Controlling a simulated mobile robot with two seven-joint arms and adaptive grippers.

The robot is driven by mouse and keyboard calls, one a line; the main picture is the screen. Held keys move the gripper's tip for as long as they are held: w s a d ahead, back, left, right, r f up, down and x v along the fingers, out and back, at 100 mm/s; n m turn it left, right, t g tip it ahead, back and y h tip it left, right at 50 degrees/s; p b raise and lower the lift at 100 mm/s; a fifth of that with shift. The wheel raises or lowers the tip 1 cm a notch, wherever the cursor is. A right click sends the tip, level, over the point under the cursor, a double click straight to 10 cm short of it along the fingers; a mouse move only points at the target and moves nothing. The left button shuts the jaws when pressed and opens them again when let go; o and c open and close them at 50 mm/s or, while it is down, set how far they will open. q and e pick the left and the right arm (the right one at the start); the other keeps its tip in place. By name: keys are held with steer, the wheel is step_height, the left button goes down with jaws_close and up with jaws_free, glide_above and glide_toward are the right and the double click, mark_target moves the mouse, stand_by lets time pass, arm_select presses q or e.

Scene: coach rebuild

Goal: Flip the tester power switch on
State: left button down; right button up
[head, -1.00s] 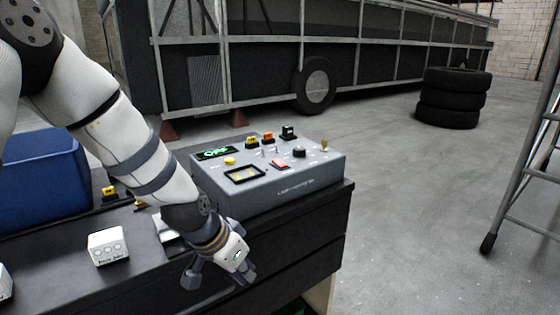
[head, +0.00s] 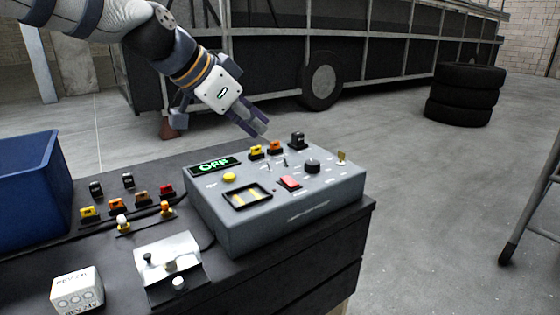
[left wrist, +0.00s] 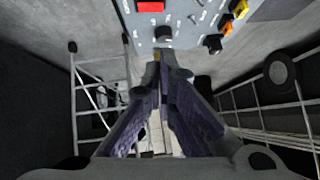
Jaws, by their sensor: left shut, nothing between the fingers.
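The grey tester box (head: 275,222) sits on the dark workbench, and its display (head: 215,165) reads OFF in green. A red rocker switch (head: 289,183) is on its top panel; it also shows at the top of the left wrist view (left wrist: 150,6). I cannot tell which way the rocker is tipped. My left gripper (head: 262,134) is shut and empty, above the back of the box, apart from the red switch. In the left wrist view the closed fingers (left wrist: 160,62) point toward the panel near a black knob (left wrist: 163,33). My right gripper is not in view.
Small toggles, a black knob (head: 312,166) and yellow, orange and black parts crowd the panel. Loose switches, a silver plate (head: 168,262), a white box (head: 77,290) and a blue bin (head: 28,180) are on the bench. Tires (head: 464,95) stand on the floor behind.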

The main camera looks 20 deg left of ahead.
arm_select(q)
glide_above(289, 182)
steer(key=a, duration=0.2)
steer(key=f, duration=0.7)
steer(key=shift+s+d+f, duration=0.1)
steer(key=shift+s+d, duration=0.15)
steer(key=shift+s, duration=0.05)
steer(key=f, duration=0.3)
steer(key=shift+w, duration=0.3)
steer(key=shift+a+f, duration=0.1)
steer(key=shift+f, duration=0.3)
